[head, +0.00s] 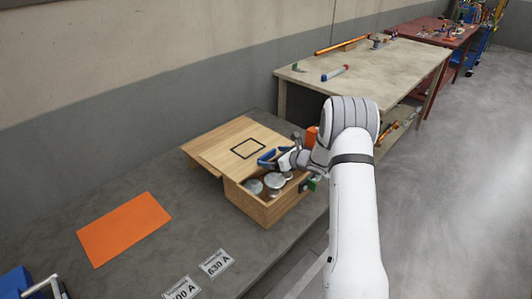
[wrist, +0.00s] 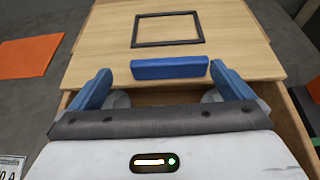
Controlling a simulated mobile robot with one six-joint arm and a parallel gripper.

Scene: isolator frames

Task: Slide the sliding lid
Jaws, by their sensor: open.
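The sliding lid (head: 216,148) is a flat light-wood board with a black square outline. It sits on a wooden box (head: 244,204), shifted toward the back left, so the front right part of the box is uncovered. In the wrist view the lid (wrist: 110,42) carries a blue bar handle (wrist: 170,68) along its near edge. My gripper (head: 271,158) is over the uncovered part of the box. In the wrist view my gripper (wrist: 160,70) is open, its blue fingers on either side of the handle with gaps to it. In the head view the handle is hard to tell from the fingers.
Grey round-topped objects (head: 275,181) stand in the open part of the box. An orange sheet (head: 123,229) and labels (head: 216,263) lie on the grey bench. An orange object (head: 311,136) is behind my gripper. A workbench (head: 400,68) stands beyond.

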